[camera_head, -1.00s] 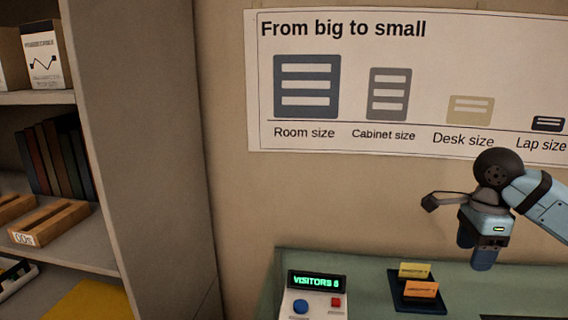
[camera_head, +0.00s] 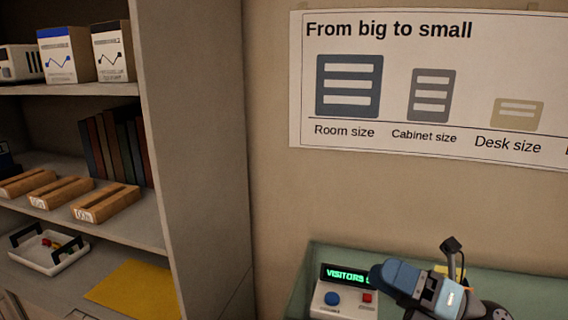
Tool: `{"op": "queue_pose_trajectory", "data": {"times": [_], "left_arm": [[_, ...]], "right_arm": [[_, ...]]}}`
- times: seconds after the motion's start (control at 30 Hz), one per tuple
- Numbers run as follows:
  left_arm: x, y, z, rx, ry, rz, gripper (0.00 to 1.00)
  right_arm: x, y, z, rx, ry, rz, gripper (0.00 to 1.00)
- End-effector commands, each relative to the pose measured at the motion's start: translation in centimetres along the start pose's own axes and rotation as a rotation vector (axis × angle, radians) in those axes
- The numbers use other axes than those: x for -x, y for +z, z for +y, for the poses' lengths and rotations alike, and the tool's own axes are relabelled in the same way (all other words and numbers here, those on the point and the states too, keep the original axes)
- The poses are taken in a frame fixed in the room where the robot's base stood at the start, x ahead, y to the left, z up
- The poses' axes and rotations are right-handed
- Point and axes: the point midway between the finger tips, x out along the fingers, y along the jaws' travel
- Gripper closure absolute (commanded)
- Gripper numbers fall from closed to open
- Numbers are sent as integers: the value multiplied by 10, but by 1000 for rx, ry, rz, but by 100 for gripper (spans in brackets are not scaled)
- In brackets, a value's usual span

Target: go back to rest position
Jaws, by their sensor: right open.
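My right gripper (camera_head: 455,258) is at the lower right, in front of the green table and beside the visitor counter. It is open, and nothing shows between its fingers. The visitor counter (camera_head: 345,298), with a green lit display, a blue button and a red button, stands on the green table (camera_head: 310,262). My right arm covers the right end of its display. My left gripper is not in view.
A grey shelf unit (camera_head: 197,150) on the left holds white boxes (camera_head: 113,55), dark books, wooden blocks (camera_head: 105,203), a white tray (camera_head: 48,268) and a yellow sheet (camera_head: 135,288). A size poster (camera_head: 430,90) hangs on the wall. A yellow card (camera_head: 440,269) shows partly behind my gripper.

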Motion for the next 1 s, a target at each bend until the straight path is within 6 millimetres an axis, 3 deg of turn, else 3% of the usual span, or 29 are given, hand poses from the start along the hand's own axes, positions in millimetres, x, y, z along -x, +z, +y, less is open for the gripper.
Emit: {"op": "queue_pose_trajectory", "data": {"times": [0.17,0.27,0.37,0.43,0.6,0.8,1.0], "left_arm": [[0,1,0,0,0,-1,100],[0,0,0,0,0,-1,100],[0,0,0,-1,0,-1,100],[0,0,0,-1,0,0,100],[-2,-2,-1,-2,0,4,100],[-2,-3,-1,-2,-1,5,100],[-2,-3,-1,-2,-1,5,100]], "right_arm": [[34,16,-24,-458,-62,-533,42],[71,9,-51,-720,-147,-818,42],[115,-17,-80,-980,-268,-1091,42],[146,-46,-97,-1156,-371,-1269,42],[201,-120,-112,-1467,-612,-1577,42],[234,-183,-104,-1671,-829,-1774,42],[254,-229,-89,-1805,-1009,-1897,42]]}}
